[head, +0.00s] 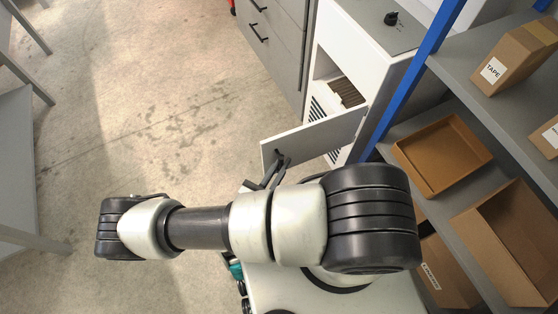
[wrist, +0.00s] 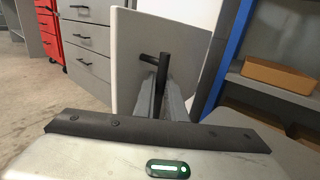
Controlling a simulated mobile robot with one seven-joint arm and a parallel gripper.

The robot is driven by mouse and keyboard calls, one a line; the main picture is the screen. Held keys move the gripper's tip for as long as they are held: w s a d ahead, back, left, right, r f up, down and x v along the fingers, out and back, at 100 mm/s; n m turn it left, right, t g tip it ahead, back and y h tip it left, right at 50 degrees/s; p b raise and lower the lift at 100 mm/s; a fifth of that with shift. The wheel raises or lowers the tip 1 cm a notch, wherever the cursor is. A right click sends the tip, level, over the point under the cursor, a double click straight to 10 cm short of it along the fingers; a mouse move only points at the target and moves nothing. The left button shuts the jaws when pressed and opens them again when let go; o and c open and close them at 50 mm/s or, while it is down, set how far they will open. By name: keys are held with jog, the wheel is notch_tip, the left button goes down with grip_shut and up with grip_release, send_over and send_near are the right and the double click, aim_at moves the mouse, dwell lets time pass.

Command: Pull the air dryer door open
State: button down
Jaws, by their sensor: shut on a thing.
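The air dryer (head: 385,30) is a white cabinet with a dark knob on its grey top. Its door (head: 318,135) is a flat light panel that stands swung out from the cabinet front, with the inside open to view. The door also shows in the wrist view (wrist: 140,35). My gripper (head: 277,168) is at the door's free edge, shut on the dark bar handle (wrist: 147,58). In the wrist view its two fingers (wrist: 158,88) close around the handle's post. My arm hides part of the lower cabinet in the head view.
A shelf rack with a blue post (head: 415,75) stands close on the right, holding cardboard boxes (head: 440,155). Grey drawers (head: 270,35) stand beyond the dryer. A red cabinet (wrist: 75,30) is farther back. The concrete floor (head: 150,90) to the left is clear.

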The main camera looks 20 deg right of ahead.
jog(key=shift+d, duration=0.15)
jog(key=c, duration=2.1)
grip_release()
jog(key=v, duration=1.7)
jog(key=shift+s+p, duration=0.2)
jog(key=shift+p, duration=0.1)
jog(key=shift+r, duration=0.1)
